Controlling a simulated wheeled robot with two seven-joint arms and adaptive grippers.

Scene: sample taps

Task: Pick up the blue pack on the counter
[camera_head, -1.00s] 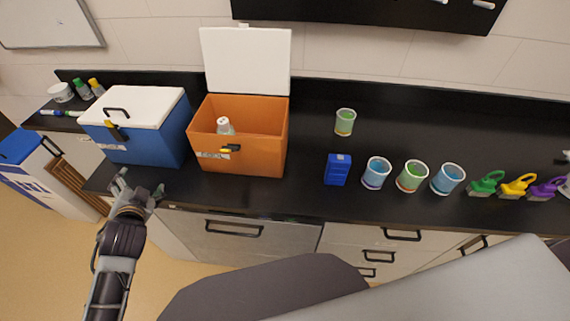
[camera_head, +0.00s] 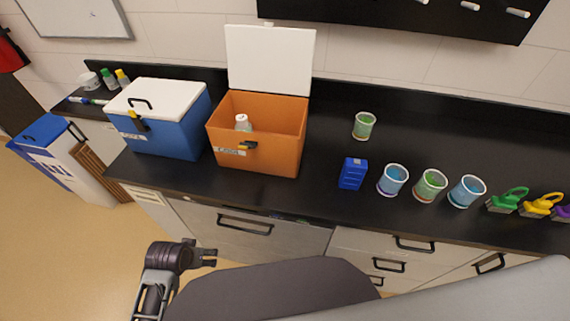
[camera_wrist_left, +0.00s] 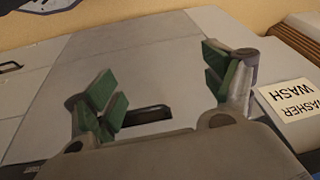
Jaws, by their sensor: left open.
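The blue pack (camera_head: 353,173) stands upright on the black counter (camera_head: 330,115), near its front edge, between the orange box and a row of cups. My left gripper (camera_head: 212,256) is low in front of the counter drawers, left of the pack and well apart from it. In the left wrist view the left gripper (camera_wrist_left: 168,88) is open and empty, its green-padded fingers spread before a pale cabinet front with a dark handle. The pack is not in the wrist view. My right gripper is not in view.
An open orange box (camera_head: 257,137) holding a bottle and a closed blue cooler (camera_head: 166,127) stand left of the pack. A blue cup (camera_head: 393,180) is close on its right, with more cups and brushes beyond. A green cup (camera_head: 364,126) stands behind.

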